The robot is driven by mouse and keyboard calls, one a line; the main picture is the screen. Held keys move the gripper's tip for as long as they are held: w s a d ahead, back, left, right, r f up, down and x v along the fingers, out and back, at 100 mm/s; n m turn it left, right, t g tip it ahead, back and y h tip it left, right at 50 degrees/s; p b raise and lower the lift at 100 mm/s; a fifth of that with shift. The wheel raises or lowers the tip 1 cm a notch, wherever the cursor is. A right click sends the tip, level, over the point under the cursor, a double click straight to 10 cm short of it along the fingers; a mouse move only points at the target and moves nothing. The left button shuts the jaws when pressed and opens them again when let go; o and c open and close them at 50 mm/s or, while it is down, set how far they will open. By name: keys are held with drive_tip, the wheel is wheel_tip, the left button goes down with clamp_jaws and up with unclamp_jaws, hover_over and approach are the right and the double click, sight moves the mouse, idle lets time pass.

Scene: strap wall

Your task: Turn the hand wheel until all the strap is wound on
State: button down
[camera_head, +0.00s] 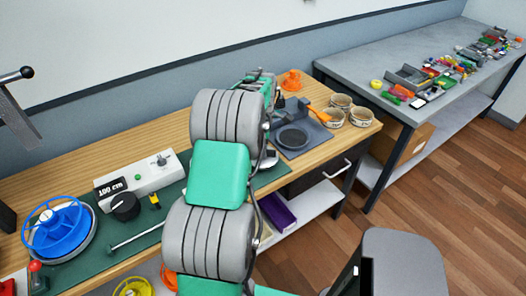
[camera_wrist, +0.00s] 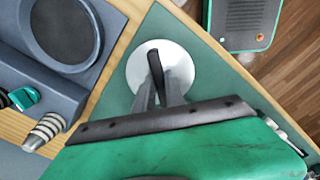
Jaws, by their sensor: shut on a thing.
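My gripper (camera_wrist: 157,80) is shut on a narrow black upright piece (camera_wrist: 156,64) above a round white disc (camera_wrist: 138,68) on the green mat. I cannot tell whether this piece is a handle fixed to the disc. In the head view my arm hides the gripper, and only a pale edge of something shows beside it. A blue spoked hand wheel (camera_head: 58,232) lies on a grey round base at the left of the bench, well apart from my gripper. I cannot make out any strap in either view.
The green mat (camera_head: 98,258) also holds a white box (camera_head: 150,177) with knobs. A dark tray with a round pad (camera_head: 292,138) is just beyond my gripper; it also shows in the wrist view (camera_wrist: 62,65). Bowls (camera_head: 360,117) stand at the bench's right end.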

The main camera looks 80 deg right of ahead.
drive_tip(key=m+b, duration=0.1)
drive_tip(key=m, duration=0.9)
drive_tip(key=shift+b, duration=0.35)
drive_tip(key=m, duration=0.5)
drive_tip(key=m+b, duration=0.1)
drive_tip(key=m, duration=0.4)
drive_tip(key=shift+m, duration=0.4)
drive_tip(key=m, duration=2)
